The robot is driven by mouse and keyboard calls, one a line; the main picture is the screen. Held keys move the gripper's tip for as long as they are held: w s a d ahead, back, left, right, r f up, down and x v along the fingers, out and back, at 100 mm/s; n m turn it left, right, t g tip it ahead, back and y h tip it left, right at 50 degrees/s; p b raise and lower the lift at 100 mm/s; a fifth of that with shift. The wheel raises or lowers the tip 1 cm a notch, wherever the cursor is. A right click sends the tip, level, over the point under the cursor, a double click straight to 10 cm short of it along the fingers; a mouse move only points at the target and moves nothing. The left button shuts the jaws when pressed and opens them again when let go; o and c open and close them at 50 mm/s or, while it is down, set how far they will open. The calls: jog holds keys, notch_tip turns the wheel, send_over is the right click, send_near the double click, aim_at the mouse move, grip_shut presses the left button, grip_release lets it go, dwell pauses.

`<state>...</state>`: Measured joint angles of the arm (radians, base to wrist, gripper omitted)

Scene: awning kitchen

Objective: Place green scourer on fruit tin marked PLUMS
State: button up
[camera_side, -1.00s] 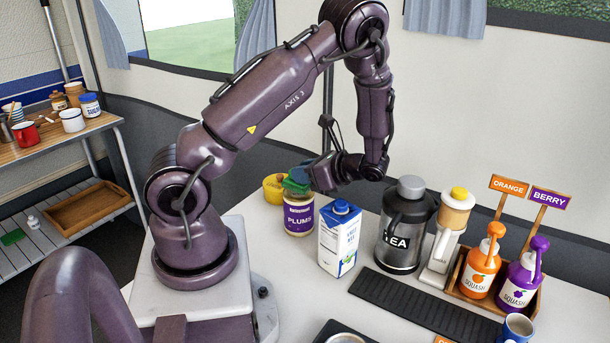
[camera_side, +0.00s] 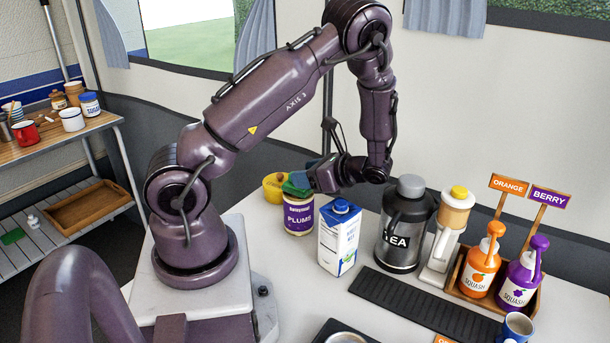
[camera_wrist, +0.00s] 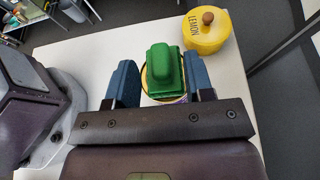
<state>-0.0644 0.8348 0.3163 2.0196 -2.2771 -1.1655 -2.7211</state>
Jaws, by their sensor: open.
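The green scourer (camera_side: 296,184) lies on top of the fruit tin marked PLUMS (camera_side: 299,217), which stands upright on the counter. In the wrist view the scourer (camera_wrist: 165,70) covers most of the tin's top, and the tin's rim (camera_wrist: 145,82) shows around it.
A yellow lemon pot (camera_wrist: 205,30) with a brown knob stands just behind the tin. A milk carton (camera_side: 339,238) stands close to its right. Further right are a tea urn (camera_side: 404,230) and squash bottles (camera_side: 480,266). Counter left of the tin is clear.

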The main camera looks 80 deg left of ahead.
jog(key=w+d+r+m+t+y, duration=0.1)
jog(key=w+d+r+m+t, duration=0.1)
jog(key=w+r+m+t, duration=0.4)
jog(key=w+d+r+m+t, duration=0.2)
jog(key=w+r+m+t, duration=0.25)
jog(key=w+m, duration=0.35)
jog(key=w+d+r+m+t+h, duration=0.3)
jog(key=d+r+m+t, duration=0.2)
jog(key=m, duration=0.4)
jog(key=w+d+r+m+t+h, duration=0.2)
jog(key=d+r+m+t+h, duration=0.3)
jog(key=m, duration=0.4)
jog(key=s+d+r+m+g+h, duration=0.1)
jog(key=s+d+r+m+h, duration=0.3)
jog(key=m, duration=0.6)
jog(key=s+d+f+m+h, duration=0.1)
jog(key=s+d+m, duration=0.55)
jog(key=m, duration=0.35)
jog(key=s+a+f+m+g+y, duration=0.1)
jog(key=s+m+g, duration=0.3)
jog(key=s+m, duration=0.7)
jog(key=shift+a+f+y, duration=0.25)
jog(key=shift+f+y, duration=0.35)
jog(key=shift+y, duration=0.1)
